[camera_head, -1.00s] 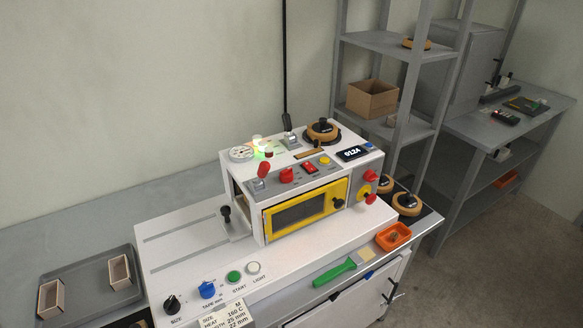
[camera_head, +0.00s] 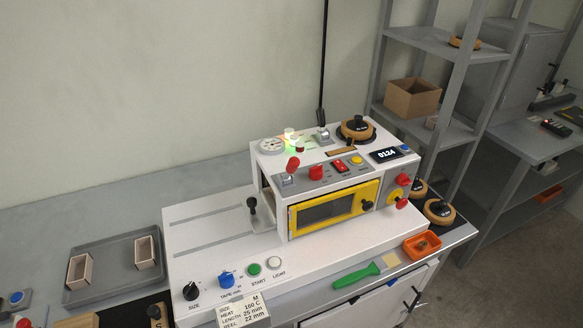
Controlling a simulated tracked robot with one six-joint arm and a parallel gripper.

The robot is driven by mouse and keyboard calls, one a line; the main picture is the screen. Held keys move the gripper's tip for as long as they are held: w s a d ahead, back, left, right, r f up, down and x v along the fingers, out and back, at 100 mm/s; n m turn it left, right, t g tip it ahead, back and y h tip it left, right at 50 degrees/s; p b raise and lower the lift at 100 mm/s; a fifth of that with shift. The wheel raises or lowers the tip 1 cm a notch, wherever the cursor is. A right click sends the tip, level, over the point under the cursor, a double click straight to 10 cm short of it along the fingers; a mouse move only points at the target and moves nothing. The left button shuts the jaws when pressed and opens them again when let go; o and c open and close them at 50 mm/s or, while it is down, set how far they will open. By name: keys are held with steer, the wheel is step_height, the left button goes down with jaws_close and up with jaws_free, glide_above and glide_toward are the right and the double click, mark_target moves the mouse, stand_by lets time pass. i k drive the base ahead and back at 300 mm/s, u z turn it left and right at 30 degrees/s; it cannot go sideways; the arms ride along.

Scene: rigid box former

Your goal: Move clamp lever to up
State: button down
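The white box-forming machine (camera_head: 345,262) stands on the grey bench. A lever with a red grip (camera_head: 293,163) rises from a grey base at the left front of its top panel, standing up and tilted slightly. A smaller lever on a metal base (camera_head: 322,132) stands at the back of the top. A black-knobbed lever (camera_head: 252,204) stands upright beside the slide at the machine's left. No readable label shows which of these is the clamp lever. My gripper is not in view.
A yellow-framed window door (camera_head: 335,206) is on the machine's front. A grey tray (camera_head: 113,277) with two small boxes lies at left. A green-handled scraper (camera_head: 358,277) and an orange bin (camera_head: 421,246) lie at the front right. Shelves (camera_head: 446,48) stand behind at right.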

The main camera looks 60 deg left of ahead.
mark_target(294, 162)
steer(key=z, duration=0.05)
steer(key=k, duration=2.1)
steer(key=u, duration=1.25)
steer(key=i, duration=1)
steer(key=u, duration=0.1)
